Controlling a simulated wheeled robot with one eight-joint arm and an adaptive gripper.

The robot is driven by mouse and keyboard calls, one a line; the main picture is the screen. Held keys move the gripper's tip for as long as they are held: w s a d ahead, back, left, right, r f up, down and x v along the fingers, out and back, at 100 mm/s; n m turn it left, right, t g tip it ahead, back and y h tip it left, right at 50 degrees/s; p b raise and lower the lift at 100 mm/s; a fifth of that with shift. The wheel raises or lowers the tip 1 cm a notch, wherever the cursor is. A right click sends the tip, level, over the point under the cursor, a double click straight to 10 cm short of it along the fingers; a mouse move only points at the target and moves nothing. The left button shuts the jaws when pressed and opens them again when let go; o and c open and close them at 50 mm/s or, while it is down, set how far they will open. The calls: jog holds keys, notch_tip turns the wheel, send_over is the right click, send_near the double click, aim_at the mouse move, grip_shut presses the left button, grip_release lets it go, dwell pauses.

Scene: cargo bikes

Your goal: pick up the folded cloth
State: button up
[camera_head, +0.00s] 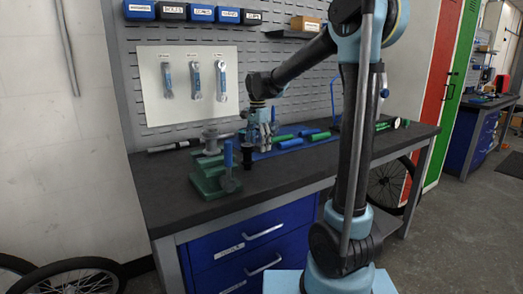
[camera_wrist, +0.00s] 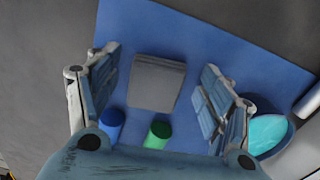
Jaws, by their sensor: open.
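The folded cloth (camera_wrist: 157,83) is a small grey, roughly square stack lying on a blue mat (camera_wrist: 195,40) in the wrist view. My gripper (camera_wrist: 160,72) is open, with one finger to the left of the cloth and the other to its right. The cloth appears between the fingers, with mat showing on both sides, so they look apart from it. How high the fingers are above it I cannot tell. In the head view my gripper (camera_head: 260,137) points down over the workbench, and I cannot make out the cloth there.
A blue cylinder (camera_wrist: 112,122) and a green cylinder (camera_wrist: 158,133) lie close to the cloth, near the gripper's base. A round container with a cyan inside (camera_wrist: 266,134) is right of the right finger. A green vise (camera_head: 210,176) stands left on the workbench (camera_head: 300,168).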

aim_at(258, 145)
jog(key=shift+f, duration=0.3)
jog(key=shift+c, duration=0.3)
jog(key=c, duration=1)
jog(key=shift+r, duration=0.15)
notch_tip(258, 145, up, 10)
